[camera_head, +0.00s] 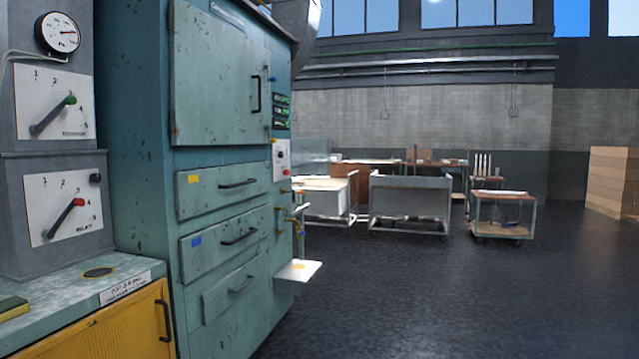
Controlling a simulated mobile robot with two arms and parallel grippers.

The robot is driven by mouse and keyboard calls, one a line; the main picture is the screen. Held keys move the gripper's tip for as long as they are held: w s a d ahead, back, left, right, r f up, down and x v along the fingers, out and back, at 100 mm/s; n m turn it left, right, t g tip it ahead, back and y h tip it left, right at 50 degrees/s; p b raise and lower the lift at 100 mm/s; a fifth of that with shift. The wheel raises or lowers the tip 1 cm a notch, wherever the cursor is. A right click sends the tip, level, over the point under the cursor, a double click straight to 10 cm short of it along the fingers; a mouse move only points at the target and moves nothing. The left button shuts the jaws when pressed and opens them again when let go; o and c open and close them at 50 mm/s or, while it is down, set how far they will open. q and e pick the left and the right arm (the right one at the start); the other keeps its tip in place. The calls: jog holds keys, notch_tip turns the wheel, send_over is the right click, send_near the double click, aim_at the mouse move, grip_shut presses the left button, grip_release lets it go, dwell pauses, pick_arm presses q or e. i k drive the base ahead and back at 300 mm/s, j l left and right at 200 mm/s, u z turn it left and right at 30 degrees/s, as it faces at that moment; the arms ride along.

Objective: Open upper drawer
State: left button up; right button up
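A tall teal cabinet (130,150) with worn paint stands at the left. Its upper drawer (210,195) has a yellow label at its left end and a dark bar handle (238,184). It looks closed. Below it is a middle drawer (208,258) with a blue label and its own dark handle (240,237). A lower drawer (222,303) with a handle sits under that. Both lower drawers look closed too. A large cabinet door (215,80) with a vertical handle is above the upper drawer and is shut. Neither of my grippers is in view.
A grey panel (55,125) with dials and levers and a yellow-fronted counter (110,325) are at the near left. A small white shelf (298,271) juts from the cabinet's right side. Carts (410,200) stand farther back. The dark floor (430,300) at the right is clear.

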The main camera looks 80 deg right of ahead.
aim_at(197, 192)
jog(key=z, duration=2.1)
